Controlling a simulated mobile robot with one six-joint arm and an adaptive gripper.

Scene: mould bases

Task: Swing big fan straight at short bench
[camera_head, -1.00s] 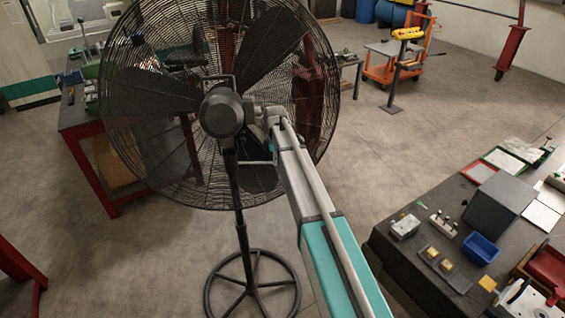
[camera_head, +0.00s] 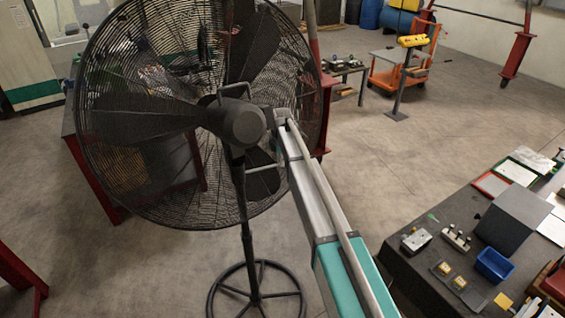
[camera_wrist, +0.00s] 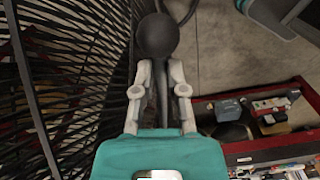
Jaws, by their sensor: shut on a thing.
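The big fan (camera_head: 120,190) stands left of centre in the head view, on a black pole with a round ring base (camera_head: 257,290). Its motor housing (camera_head: 243,124) is towards me, and its caged face points away and to the left. My gripper (camera_wrist: 157,80) is shut on a dark part of the fan behind a round black knob (camera_wrist: 157,36); the cage fills the left of the wrist view. In the head view my gripper (camera_head: 276,118) is at the motor's right side. A bench with red legs (camera_head: 105,190) stands behind the cage, partly hidden. I cannot tell which bench is the short one.
A dark workbench (camera_head: 405,270) with a blue bin (camera_head: 494,264) and tools is at the right. A small table (camera_head: 345,68) and an orange cart (camera_head: 403,75) stand at the back. A red frame (camera_head: 18,272) is at the lower left. The middle floor is clear.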

